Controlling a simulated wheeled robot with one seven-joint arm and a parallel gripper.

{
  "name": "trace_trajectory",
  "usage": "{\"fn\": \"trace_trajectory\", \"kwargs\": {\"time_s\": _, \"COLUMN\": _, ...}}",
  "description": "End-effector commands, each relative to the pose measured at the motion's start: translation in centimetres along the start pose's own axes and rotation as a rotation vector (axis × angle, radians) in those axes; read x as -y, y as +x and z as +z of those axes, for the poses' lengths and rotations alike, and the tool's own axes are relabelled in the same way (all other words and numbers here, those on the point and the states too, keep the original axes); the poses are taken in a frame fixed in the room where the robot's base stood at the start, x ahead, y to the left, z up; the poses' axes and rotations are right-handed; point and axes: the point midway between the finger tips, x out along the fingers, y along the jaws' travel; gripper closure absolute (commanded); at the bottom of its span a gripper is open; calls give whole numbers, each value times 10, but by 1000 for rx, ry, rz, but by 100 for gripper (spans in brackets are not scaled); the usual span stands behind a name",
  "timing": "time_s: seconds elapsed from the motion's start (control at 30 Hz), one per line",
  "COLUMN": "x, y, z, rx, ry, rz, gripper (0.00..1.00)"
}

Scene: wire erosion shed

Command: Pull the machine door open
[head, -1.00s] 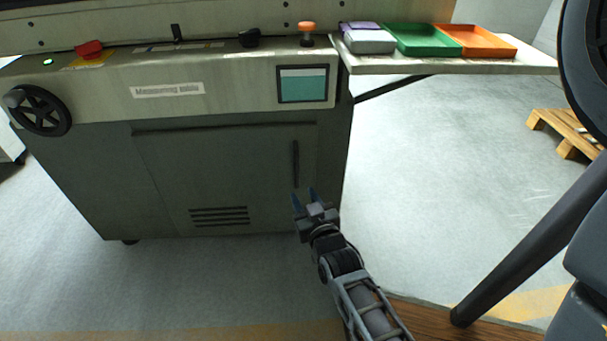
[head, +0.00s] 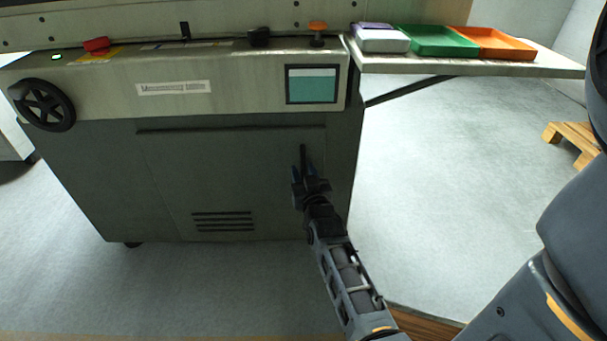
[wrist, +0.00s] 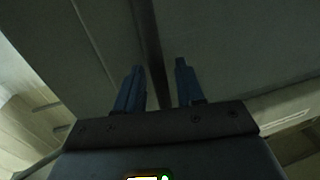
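The machine door (head: 220,170) is a dark grey-green panel on the front of the machine and looks closed. Its handle (head: 303,155) is a dark upright bar near the door's right edge; its lower part is hidden by my gripper. My gripper (head: 302,173) is at the handle's lower part. In the wrist view my gripper (wrist: 158,85) is open, with its two blue fingers apart. The handle (wrist: 148,45) runs between the fingers there, with gaps to both sides. The door (wrist: 220,40) fills the background of that view.
A shelf (head: 555,67) with a green tray (head: 438,42), an orange tray (head: 500,44) and a grey-white box (head: 380,41) juts out at the upper right. A handwheel (head: 42,104) sits at the left. A wooden pallet (head: 570,140) lies far right.

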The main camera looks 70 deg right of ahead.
Motion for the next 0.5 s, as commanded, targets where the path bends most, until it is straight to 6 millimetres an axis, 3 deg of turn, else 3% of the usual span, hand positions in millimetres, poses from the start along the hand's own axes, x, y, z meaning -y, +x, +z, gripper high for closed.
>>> {"fn": "trace_trajectory", "kwargs": {"time_s": 0.4, "x": 0, "y": 5, "z": 0, "rx": 1, "ry": -1, "rz": -1, "gripper": 62}}
{"fn": "trace_trajectory", "kwargs": {"time_s": 0.5, "x": 0, "y": 5, "z": 0, "rx": 1, "ry": -1, "rz": 0, "gripper": 72}}
